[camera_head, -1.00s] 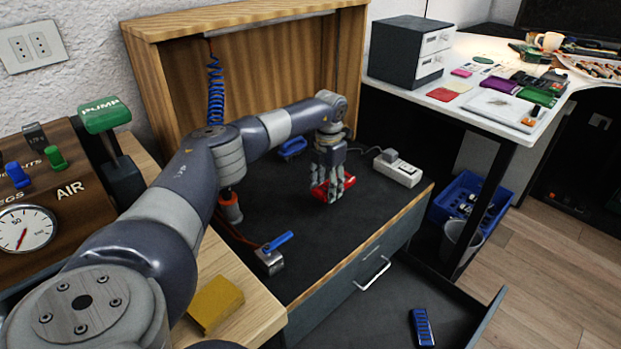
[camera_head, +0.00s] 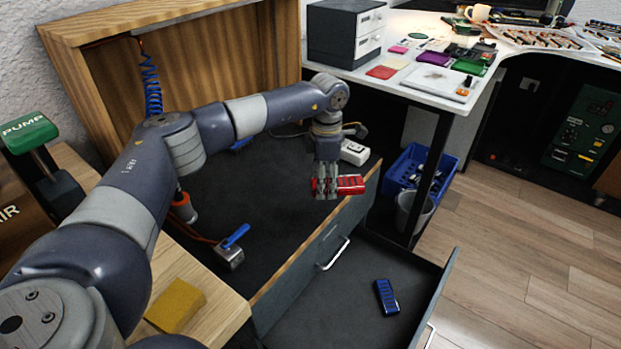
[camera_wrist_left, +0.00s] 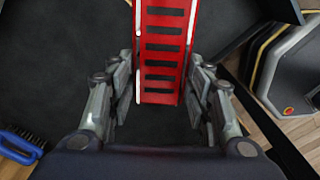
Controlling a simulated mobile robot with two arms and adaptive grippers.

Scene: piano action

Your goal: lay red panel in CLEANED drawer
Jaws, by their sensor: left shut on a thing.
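The red panel (camera_head: 349,185), with a row of dark slots, is held in my left gripper (camera_head: 325,194). The gripper is shut on it above the front edge of the dark worktop. In the left wrist view the red panel (camera_wrist_left: 162,60) lies between the two fingers (camera_wrist_left: 160,98), its far end past the top of the picture. An open dark drawer (camera_head: 325,308) is below and in front of the worktop. A blue slotted panel (camera_head: 387,297) lies in it. I see no CLEANED label. My right gripper is not in view.
A blue crate (camera_head: 408,170) and a bin (camera_head: 414,212) stand right of the drawer. Much of the drawer floor is bare.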

